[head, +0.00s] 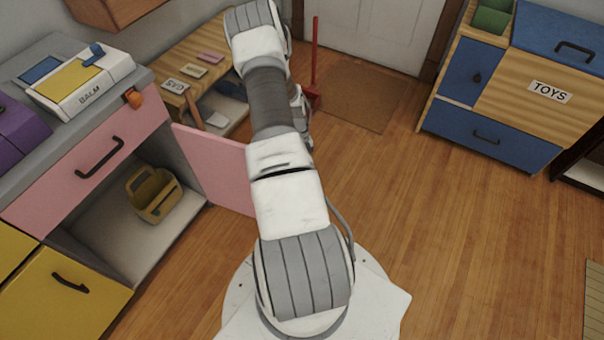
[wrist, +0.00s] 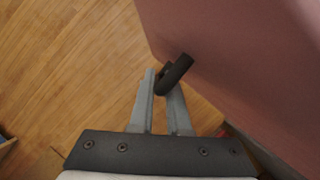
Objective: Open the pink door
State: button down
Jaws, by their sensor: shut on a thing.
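The pink door (head: 218,172) stands swung out from the low cabinet, and the cabinet's inside is open to view. Its right part is hidden behind my arm in the head view. In the wrist view the pink door (wrist: 235,50) fills the right side. Its dark handle (wrist: 178,71) sticks out from the door's face. My gripper (wrist: 163,76) is shut on the handle, with its fingers at the handle's end. In the head view my arm hides the handle, and the fingers cannot be made out.
A yellow caddy (head: 153,194) sits inside the cabinet. A pink drawer (head: 92,160) is above the opening, and a yellow drawer (head: 62,296) is at lower left. A wooden bench (head: 180,55) stands behind the door. A toy chest (head: 520,85) stands far right. Wood floor on the right is clear.

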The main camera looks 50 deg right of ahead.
jog(key=shift+w+d, duration=0.1)
dwell(0.4)
jog(key=c, duration=0.9)
grip_release()
jog(key=shift+r, duration=0.1)
jog(key=p+v, duration=0.4)
jog(key=v, duration=1.3)
jog(key=shift+r, duration=0.15)
